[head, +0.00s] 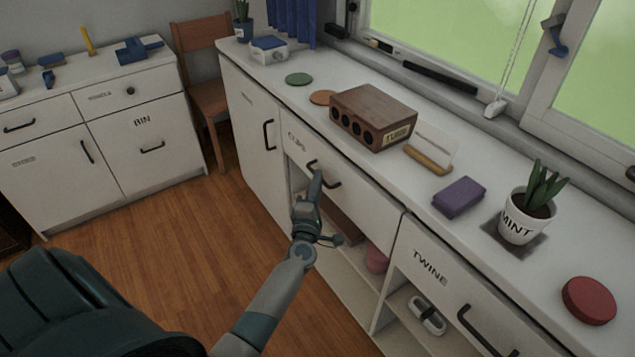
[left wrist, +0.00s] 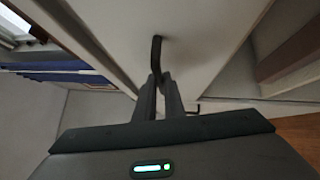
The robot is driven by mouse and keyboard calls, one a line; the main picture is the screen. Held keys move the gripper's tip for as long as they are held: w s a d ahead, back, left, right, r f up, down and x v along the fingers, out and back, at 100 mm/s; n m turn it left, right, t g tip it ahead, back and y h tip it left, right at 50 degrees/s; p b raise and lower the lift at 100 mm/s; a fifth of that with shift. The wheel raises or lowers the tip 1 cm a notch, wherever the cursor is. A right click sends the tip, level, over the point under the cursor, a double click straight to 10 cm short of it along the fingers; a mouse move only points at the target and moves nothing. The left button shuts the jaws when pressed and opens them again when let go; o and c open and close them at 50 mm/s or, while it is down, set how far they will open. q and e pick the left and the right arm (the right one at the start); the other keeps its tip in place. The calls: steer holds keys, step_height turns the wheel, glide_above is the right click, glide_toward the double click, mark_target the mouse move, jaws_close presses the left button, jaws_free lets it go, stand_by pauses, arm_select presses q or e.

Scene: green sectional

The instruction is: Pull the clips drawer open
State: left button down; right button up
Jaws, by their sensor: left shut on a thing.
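The clips drawer (head: 350,184) is the white front labelled "CLIPS" under the long counter in the head view. It looks shut, with its front about in line with the cabinet. Its dark bar handle (head: 330,183) is partly hidden by my left gripper (head: 317,176). In the left wrist view the handle (left wrist: 157,52) runs down between the two fingertips of my left gripper (left wrist: 160,82), which is shut on it. My right gripper is in neither view.
The counter (head: 400,180) holds a wooden box (head: 372,115), a purple block (head: 458,197) and a mint pot (head: 525,212). The twine drawer (head: 450,281) is to the right. Open shelves lie below the clips drawer. Wooden floor (head: 190,240) is clear at left.

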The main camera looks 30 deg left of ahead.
arm_select(q)
steer(key=s+a, duration=0.4)
steer(key=s, duration=0.6)
steer(key=s+a, duration=0.4)
steer(key=s, duration=0.6)
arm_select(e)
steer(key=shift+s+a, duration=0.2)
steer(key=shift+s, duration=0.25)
arm_select(q)
steer(key=shift+a, duration=0.1)
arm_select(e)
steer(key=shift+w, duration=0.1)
